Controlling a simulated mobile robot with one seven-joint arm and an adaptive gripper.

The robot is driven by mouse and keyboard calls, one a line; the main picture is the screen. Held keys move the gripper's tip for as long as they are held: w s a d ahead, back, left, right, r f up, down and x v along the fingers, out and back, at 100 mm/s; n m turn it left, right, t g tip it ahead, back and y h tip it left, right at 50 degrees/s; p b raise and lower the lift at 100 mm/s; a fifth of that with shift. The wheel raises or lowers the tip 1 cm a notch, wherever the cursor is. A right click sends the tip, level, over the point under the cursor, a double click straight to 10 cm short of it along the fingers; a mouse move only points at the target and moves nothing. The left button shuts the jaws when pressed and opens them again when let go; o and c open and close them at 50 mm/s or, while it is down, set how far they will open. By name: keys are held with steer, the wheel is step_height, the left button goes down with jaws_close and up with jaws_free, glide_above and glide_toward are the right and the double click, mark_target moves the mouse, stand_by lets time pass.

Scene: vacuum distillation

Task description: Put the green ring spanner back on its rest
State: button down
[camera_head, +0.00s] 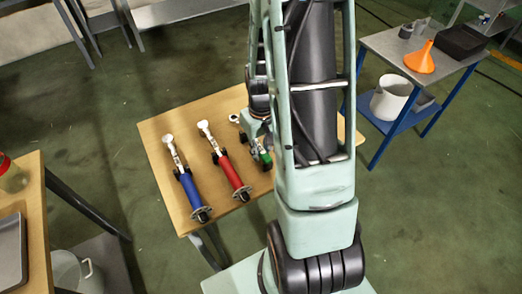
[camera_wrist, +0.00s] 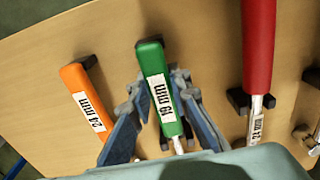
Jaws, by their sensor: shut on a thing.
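The green ring spanner (camera_wrist: 155,75), its label reading 19 mm, lies between the two fingers of my gripper (camera_wrist: 158,92) in the wrist view. The fingers are shut on its green handle. Black rest pieces (camera_wrist: 141,43) show at the handle's far end and near its lower end. I cannot tell whether the handle is seated in them or just above. The spanner's lower part is hidden by my gripper. In the head view the green handle (camera_head: 265,157) shows beside my arm, over the table, with the ring head hard to make out.
On the wooden table (camera_head: 160,135), an orange 24 mm spanner (camera_wrist: 84,98) lies left of the green one in the wrist view and a red one (camera_wrist: 258,45) right. A blue one (camera_head: 188,187) is farther left in the head view. A side table (camera_head: 385,45) carries an orange funnel (camera_head: 420,58).

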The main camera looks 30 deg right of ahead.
steer(key=shift+f, duration=0.35)
steer(key=c, duration=1.7)
jaws_free()
steer(key=shift+r, duration=0.15)
step_height(320, 180, up, 12)
steer(key=shift+f, duration=0.1)
